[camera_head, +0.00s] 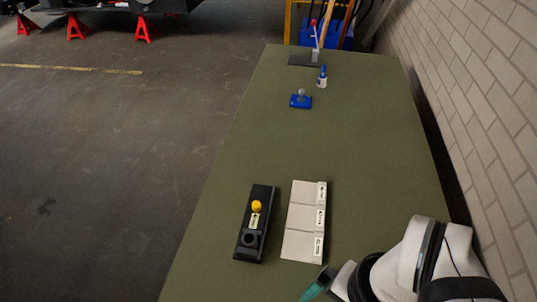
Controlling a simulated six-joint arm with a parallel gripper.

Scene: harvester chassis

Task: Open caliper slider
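A long black block (243,242) lies on the green bench top. It carries a yellow knob (256,206), a small pale label and a round dark part near its front end. I cannot tell for sure whether this is the caliper slider, or how far any slide on it stands open. My gripper (318,285) is at the bottom edge, right of the block and below it in the picture, apart from it. A teal piece shows at its end. Its fingers are too small and cut off to tell open from shut, or whether the teal piece is held.
A beige three-part panel (300,245) with labels lies right of the black block. A brick wall (490,95) borders the right. The bench middle is clear.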

